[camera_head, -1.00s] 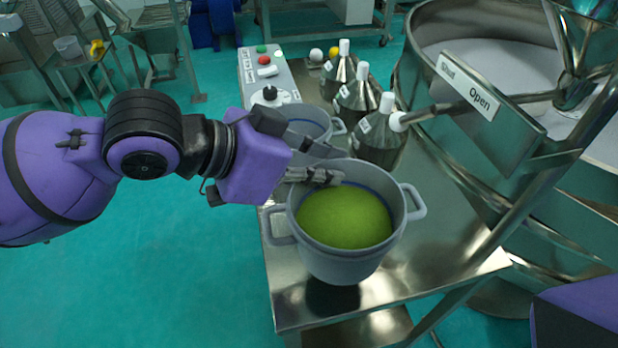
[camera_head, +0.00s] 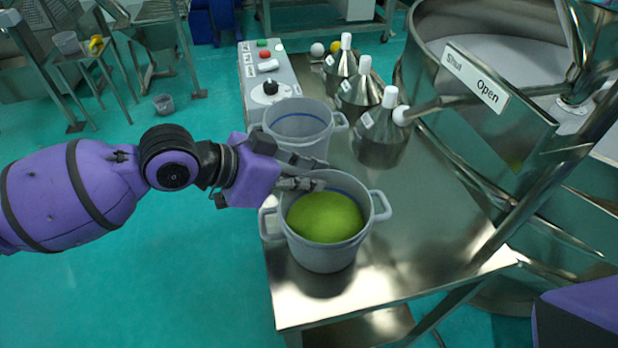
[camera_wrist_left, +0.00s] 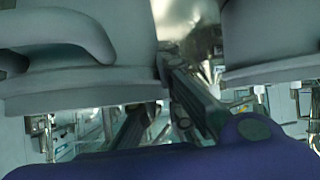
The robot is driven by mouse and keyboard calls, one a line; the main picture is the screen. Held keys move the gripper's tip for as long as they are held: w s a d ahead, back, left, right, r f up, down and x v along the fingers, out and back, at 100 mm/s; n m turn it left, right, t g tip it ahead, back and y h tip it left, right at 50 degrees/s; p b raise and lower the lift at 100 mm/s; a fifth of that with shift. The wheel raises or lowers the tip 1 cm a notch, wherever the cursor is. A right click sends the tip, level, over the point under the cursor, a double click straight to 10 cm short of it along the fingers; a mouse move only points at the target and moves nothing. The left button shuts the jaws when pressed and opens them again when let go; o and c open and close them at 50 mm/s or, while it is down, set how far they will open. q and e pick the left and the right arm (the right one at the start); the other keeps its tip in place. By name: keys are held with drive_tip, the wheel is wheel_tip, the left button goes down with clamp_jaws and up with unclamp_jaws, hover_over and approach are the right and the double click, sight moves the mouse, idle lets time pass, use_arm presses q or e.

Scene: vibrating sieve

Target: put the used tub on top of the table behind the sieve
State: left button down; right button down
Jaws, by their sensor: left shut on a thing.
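A grey two-handled tub with green material inside (camera_head: 322,258) is at the near end of the steel table. My left gripper (camera_head: 312,184) is shut on its far rim. I cannot tell whether its base touches the table. A second grey tub (camera_head: 316,148), its visible inside empty, stands just behind the gripper. In the left wrist view, the fingers (camera_wrist_left: 165,115) are between the held tub (camera_wrist_left: 80,88) at left and the other tub (camera_wrist_left: 270,72) at right. The sieve (camera_head: 420,85) is at the right. My right gripper is not in view.
The steel table (camera_head: 420,250) is clear right of the held tub. Several steel bottles (camera_head: 380,140) and a button panel (camera_head: 262,72) stand farther back. A lever labelled Shut and Open (camera_head: 476,78) juts from the sieve. A small background table (camera_head: 78,58) holds a tub and something yellow.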

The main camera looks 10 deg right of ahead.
use_arm(q)
drive_tip(key=shift+r, duration=0.1)
drive_tip(key=c, duration=2.3)
unclamp_jaws()
drive_tip(key=shift+f, duration=0.2)
drive_tip(key=o, duration=0.4)
drive_tip(key=shift+r, duration=0.2)
drive_tip(key=v, duration=1.2)
drive_tip(key=shift+b, duration=0.35)
